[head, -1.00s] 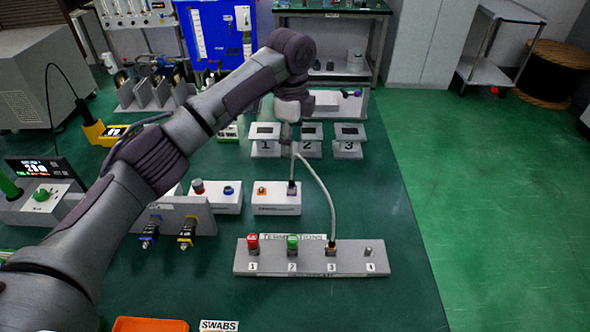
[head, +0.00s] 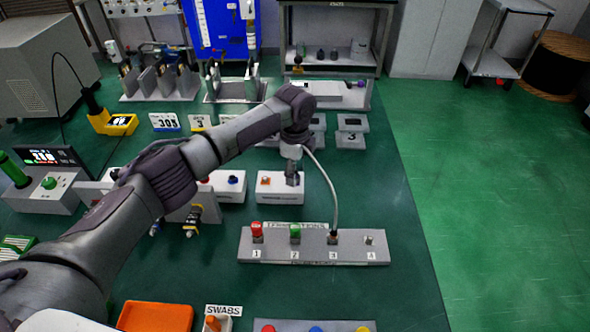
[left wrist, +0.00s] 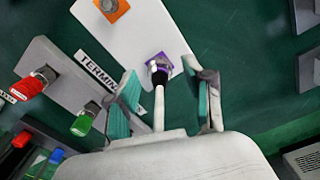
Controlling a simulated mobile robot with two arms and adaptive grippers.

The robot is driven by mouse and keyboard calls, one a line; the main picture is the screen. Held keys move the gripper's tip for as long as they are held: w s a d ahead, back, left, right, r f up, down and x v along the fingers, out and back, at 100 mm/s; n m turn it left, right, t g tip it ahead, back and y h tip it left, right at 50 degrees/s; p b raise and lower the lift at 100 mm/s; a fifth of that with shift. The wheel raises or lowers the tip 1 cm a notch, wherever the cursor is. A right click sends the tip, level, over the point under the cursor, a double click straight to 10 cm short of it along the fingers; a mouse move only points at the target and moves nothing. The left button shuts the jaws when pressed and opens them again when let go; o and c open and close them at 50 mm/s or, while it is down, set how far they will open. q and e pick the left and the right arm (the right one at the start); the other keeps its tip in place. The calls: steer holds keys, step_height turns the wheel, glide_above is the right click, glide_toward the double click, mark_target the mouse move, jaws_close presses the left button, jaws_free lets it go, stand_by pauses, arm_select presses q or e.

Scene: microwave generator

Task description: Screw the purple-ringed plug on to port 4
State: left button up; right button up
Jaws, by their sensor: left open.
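The termination strip (head: 312,258) is a grey bar with numbered ports. Port 4 (head: 369,241) is a bare metal stud at its right end. Ports 1 and 2 carry a red cap (head: 257,229) and a green cap (head: 295,231). A pale cable (head: 325,181) runs from a plug on port 3 (head: 333,237) up behind my left gripper. In the left wrist view, a dark plug (left wrist: 158,74) with a pale cable sits on a purple square (left wrist: 166,62) on a white box (left wrist: 135,38). My left gripper (head: 293,181) is open, its teal-padded fingers (left wrist: 166,82) either side of plug and cable.
The white box (head: 266,195) also has an orange port (head: 265,182). Two dark connectors hang from a grey bracket left of the strip. An orange tray (head: 155,316) and swabs (head: 213,322) lie at the front. Green floor is free on the right.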

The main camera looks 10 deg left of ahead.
arm_select(q)
jaws_close()
